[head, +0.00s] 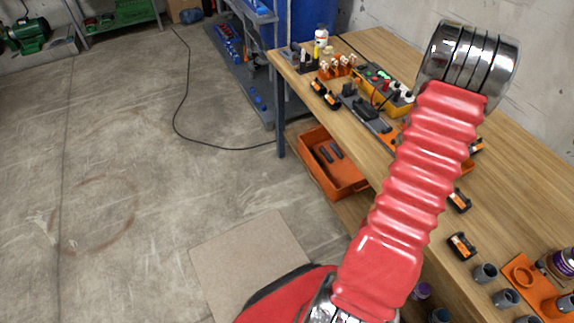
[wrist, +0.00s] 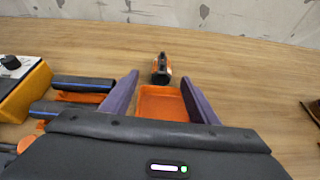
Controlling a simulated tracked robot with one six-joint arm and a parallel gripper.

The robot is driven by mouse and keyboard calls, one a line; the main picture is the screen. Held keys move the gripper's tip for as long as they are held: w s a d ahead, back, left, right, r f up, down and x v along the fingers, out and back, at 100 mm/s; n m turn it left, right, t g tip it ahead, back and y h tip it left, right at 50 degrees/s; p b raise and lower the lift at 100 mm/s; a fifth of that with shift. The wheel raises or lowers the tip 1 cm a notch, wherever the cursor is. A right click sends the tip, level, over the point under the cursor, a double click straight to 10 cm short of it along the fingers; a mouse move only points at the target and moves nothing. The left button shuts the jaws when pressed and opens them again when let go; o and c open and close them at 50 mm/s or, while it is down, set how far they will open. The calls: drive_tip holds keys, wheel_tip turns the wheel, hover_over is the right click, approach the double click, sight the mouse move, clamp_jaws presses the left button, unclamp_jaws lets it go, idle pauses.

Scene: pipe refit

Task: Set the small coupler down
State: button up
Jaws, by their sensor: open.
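My gripper (wrist: 159,77) is open in the wrist view, its two purple fingers wide apart with nothing gripped between them. Just beyond the fingertips a small dark piece with orange sides and a round end (wrist: 161,69) stands on the wooden bench. I cannot tell whether it is the small coupler. A flat orange tray (wrist: 163,104) lies between the fingers, nearer to me. In the head view my red arm hides the gripper. Several small grey couplers (head: 485,272) stand at the bench's lower right, beside an orange holder (head: 522,275).
Dark pipes (wrist: 85,83) lie in orange cradles left of my gripper, beside a yellow box with a knob (wrist: 22,88). An orange bin (head: 330,165) sits below.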

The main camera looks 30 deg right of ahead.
drive_tip(key=w+a+r+m+y, duration=0.1)
drive_tip(key=w+a+r+m, duration=0.35)
drive_tip(key=a+r, duration=0.55)
drive_tip(key=w+a+r+m+y, duration=0.1)
drive_tip(key=w+a+r+m, duration=0.2)
drive_tip(key=a+r+m, duration=0.65)
drive_tip(key=a+r+m+t+y, duration=0.1)
drive_tip(key=a+t+y, duration=0.2)
drive_tip(key=a, duration=2)
drive_tip(key=s+a+m+t+y, duration=0.1)
drive_tip(key=a+t+y, duration=0.3)
drive_tip(key=a, duration=1.9)
drive_tip(key=y, duration=0.4)
drive_tip(key=shift+s+r+y, duration=0.2)
drive_tip(key=shift+r+y, duration=0.1)
drive_tip(key=shift+r, duration=0.1)
drive_tip(key=shift+o, duration=0.5)
drive_tip(key=shift+a, duration=0.1)
drive_tip(key=shift+o, duration=0.7)
